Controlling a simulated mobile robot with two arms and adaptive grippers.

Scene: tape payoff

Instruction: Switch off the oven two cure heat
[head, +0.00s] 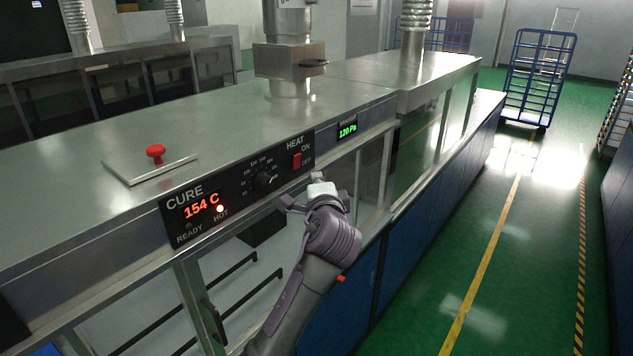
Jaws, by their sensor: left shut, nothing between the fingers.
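The black CURE panel (240,187) is on the front of the steel oven (200,120). Its red display (201,206) reads 154 C, and the HOT lamp (220,209) glows while the READY lamp is dark. A red HEAT rocker switch (297,160), marked ON and OFF, is at the panel's right end; its position is too small to tell. A black dial (263,181) is left of it. My left gripper (321,189) is shut and empty, just below and right of the switch, apparently apart from it. My right gripper is out of view.
A green pressure display (347,131) reads 120 Pa. A red knob (155,153) on a plate and an exhaust duct (290,60) stand on the oven top. A blue cart (540,78) stands far back right; the green aisle (500,250) is clear.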

